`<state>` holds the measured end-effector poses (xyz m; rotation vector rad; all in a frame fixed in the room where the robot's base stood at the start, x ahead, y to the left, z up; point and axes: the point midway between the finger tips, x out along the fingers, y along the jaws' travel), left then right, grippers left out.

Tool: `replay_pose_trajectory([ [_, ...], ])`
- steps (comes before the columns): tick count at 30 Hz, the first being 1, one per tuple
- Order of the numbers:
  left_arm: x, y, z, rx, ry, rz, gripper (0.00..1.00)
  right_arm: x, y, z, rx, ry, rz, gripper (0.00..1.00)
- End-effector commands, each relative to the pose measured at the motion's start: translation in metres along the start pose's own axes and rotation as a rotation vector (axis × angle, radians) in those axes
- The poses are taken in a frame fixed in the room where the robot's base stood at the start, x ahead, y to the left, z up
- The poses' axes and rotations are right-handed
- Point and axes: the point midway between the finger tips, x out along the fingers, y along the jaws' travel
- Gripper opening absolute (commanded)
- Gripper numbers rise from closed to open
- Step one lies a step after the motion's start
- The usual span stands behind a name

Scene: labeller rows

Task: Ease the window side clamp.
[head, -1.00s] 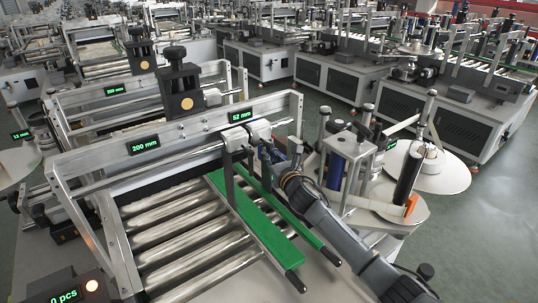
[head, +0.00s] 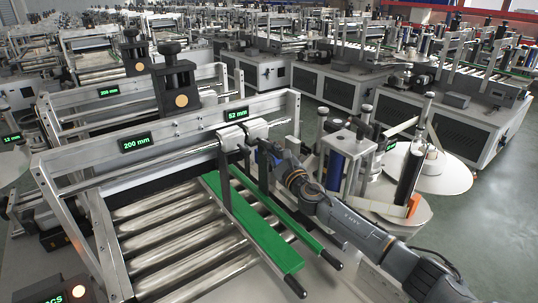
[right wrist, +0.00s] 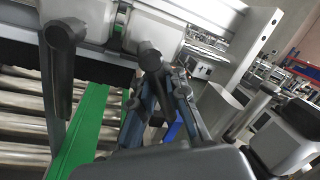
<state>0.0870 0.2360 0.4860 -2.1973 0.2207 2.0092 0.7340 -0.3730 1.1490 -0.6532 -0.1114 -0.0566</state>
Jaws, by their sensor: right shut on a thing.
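Two pale clamp blocks sit side by side on the cross rail, a left one (head: 231,138) and a right one (head: 256,128), each above a green guide rail. The left clamp's dark lever (right wrist: 62,65) hangs down, clear of my gripper. My right gripper (right wrist: 163,98) is shut on the right clamp's dark lever (right wrist: 151,58), just below its block (right wrist: 155,33). In the head view the right gripper (head: 263,156) is at the right clamp, its fingertips partly hidden. Which clamp is on the window side cannot be told. My left gripper is not in view.
The left green guide (head: 255,228) and right green guide (head: 280,218) lie over steel rollers (head: 180,232). Displays read 200 mm (head: 136,143) and 52 mm (head: 237,113). A label unit with a blue roller (head: 335,171) stands close right of my arm. More machines fill the background.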

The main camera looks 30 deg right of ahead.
Motion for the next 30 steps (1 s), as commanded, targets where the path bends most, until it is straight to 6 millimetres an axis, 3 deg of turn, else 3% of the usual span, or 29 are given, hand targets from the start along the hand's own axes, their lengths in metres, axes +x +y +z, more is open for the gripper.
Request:
replay_pose_trajectory([
  [1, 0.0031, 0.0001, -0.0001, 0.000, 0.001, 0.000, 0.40, -0.0024, 0.0060, -0.0073, -0.031, 0.004, 0.011, 0.00],
  [9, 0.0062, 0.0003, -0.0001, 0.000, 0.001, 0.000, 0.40, -0.0018, 0.0037, -0.0067, -0.111, -0.012, 0.013, 0.00],
  [23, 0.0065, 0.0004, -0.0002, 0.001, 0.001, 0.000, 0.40, -0.0016, 0.0036, -0.0063, -0.125, -0.015, 0.014, 0.00],
  [24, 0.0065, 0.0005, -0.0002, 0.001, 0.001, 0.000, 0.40, -0.0016, 0.0037, -0.0062, -0.125, -0.015, 0.014, 0.14],
  [27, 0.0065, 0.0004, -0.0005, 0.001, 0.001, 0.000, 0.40, -0.0014, 0.0032, -0.0058, -0.124, -0.016, 0.013, 0.34],
  [30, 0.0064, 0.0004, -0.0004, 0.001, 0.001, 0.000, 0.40, -0.0009, 0.0014, -0.0042, -0.123, -0.018, 0.010, 0.36],
])
